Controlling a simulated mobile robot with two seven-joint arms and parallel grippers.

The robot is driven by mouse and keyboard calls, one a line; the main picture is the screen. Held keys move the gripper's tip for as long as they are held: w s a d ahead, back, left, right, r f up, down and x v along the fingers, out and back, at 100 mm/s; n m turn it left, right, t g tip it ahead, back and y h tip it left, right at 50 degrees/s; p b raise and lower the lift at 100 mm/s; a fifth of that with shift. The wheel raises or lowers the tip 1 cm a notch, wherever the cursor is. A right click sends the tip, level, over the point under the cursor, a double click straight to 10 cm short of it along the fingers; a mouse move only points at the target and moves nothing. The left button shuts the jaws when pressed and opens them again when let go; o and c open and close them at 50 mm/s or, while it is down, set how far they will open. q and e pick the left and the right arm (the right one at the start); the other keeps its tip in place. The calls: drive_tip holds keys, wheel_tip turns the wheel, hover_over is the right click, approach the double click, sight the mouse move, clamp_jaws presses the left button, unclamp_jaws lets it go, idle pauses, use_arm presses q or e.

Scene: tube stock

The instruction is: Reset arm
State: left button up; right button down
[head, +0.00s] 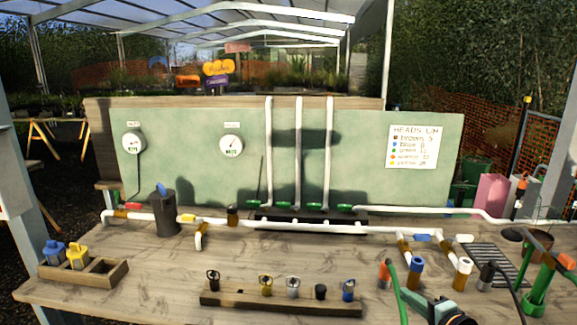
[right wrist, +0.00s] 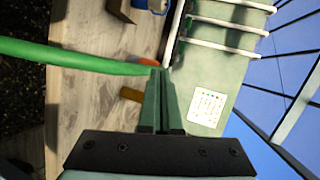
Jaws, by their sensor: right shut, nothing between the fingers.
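My right gripper (head: 436,305) is at the bottom right of the head view, over the front of the wooden bench (head: 150,290). In the right wrist view its two green fingers (right wrist: 164,90) are together with nothing between them. A green hose (head: 399,290) rises just left of the gripper in the head view. It also crosses the upper left of the right wrist view (right wrist: 95,62), just beyond the fingertips. Whether it touches the fingers I cannot tell. My left gripper is not in view.
White pipes (head: 330,227) run along the bench before a green panel (head: 180,170). A wooden rack (head: 280,304) with several small fittings lies in front. A divided wooden box (head: 110,283) holds blue and yellow pieces. Upright tubes (head: 462,272) stand near my right gripper.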

drive_tip(key=s+a+f+n+g, duration=0.1)
drive_tip(key=s+a+f+n, duration=0.2)
drive_tip(key=s+f, duration=0.35)
drive_tip(key=s+a+f+n+g, duration=0.15)
drive_tip(key=s+f+n, duration=0.25)
drive_tip(key=f, duration=0.5)
drive_tip(key=s+a+f+n+g, duration=0.1)
drive_tip(key=s+f+n, duration=0.3)
drive_tip(key=s, duration=0.5)
drive_tip(key=s+a+f+n+g+h, duration=0.1)
drive_tip(key=s+a+f+n, duration=0.3)
drive_tip(key=s, duration=0.6)
drive_tip(key=shift+s+a+f+n, duration=0.35)
drive_tip(key=shift+f+n, duration=0.2)
drive_tip(key=shift+n, duration=0.15)
